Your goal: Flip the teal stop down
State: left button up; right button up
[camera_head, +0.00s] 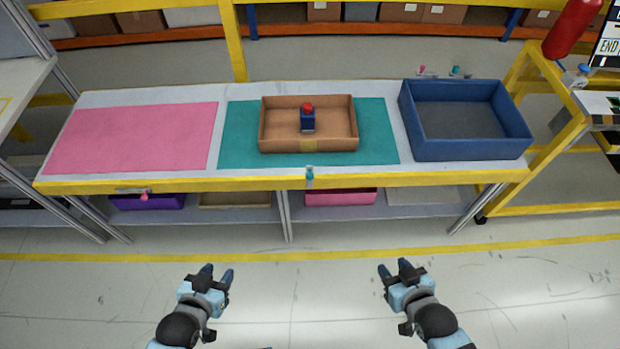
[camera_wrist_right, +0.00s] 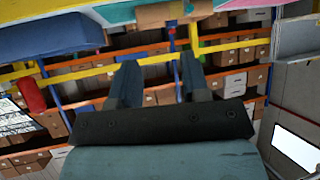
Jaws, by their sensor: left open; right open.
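A small teal stop (camera_head: 310,177) stands upright at the middle of the table's yellow front edge, in front of the teal mat (camera_head: 385,142). A second small teal piece (camera_head: 456,71) shows at the back edge behind the blue bin. My left gripper (camera_head: 217,271) is open and empty, low in the head view, left of the front teal stop and well short of the table. My right gripper (camera_head: 394,267) is open and empty, right of that stop and also apart from the table. Its spread fingers show in the right wrist view (camera_wrist_right: 157,66).
A cardboard box (camera_head: 282,145) holding a blue bottle with a red cap (camera_head: 307,118) sits on the teal mat. A pink mat (camera_head: 130,140) lies left, a blue bin (camera_head: 470,150) right. The floor before the table is clear.

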aim_at(309, 168)
jog(key=k+j+u, duration=0.15)
jog(key=j, duration=0.5)
jog(key=k+j+u, duration=0.1)
jog(key=j, duration=0.6)
jog(key=j+u, duration=0.15)
jog(key=j, duration=0.55)
jog(key=k, duration=0.05)
